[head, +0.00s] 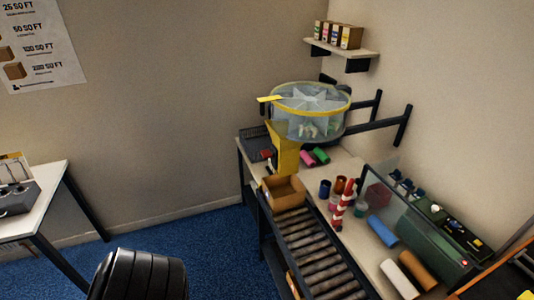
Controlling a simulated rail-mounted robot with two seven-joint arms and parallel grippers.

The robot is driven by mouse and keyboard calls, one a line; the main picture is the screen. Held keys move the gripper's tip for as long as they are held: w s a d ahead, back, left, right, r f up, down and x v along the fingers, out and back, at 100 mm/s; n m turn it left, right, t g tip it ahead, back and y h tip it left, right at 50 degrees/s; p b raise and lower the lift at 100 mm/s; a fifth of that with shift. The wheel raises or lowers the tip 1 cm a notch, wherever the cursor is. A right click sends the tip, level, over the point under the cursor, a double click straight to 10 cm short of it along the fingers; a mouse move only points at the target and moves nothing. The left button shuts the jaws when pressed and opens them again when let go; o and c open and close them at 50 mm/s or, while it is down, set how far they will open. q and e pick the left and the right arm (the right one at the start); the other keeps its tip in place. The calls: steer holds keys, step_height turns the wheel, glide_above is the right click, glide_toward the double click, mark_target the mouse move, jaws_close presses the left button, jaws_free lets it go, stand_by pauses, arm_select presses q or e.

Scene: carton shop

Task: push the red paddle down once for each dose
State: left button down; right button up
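A small red piece (266,155), which looks like the red paddle, shows at the left side of the yellow chute (286,157). It is too small to tell its exact position. The chute hangs under a clear round dispenser drum (310,106) with a yellow rim and pale vanes, and some greenish and white pieces show inside. An open cardboard box (284,193) stands below the chute at the head of the rollers. Neither of my grippers is in view; only a black ribbed part of mine shows at the bottom left, well away from the dispenser.
A roller conveyor (317,252) runs from the box toward the front. Its right side holds a red-and-white striped post (343,206), coloured rolls (382,232) and a clear panel. A white table (32,205) stands at the left. Blue floor (205,245) lies clear between.

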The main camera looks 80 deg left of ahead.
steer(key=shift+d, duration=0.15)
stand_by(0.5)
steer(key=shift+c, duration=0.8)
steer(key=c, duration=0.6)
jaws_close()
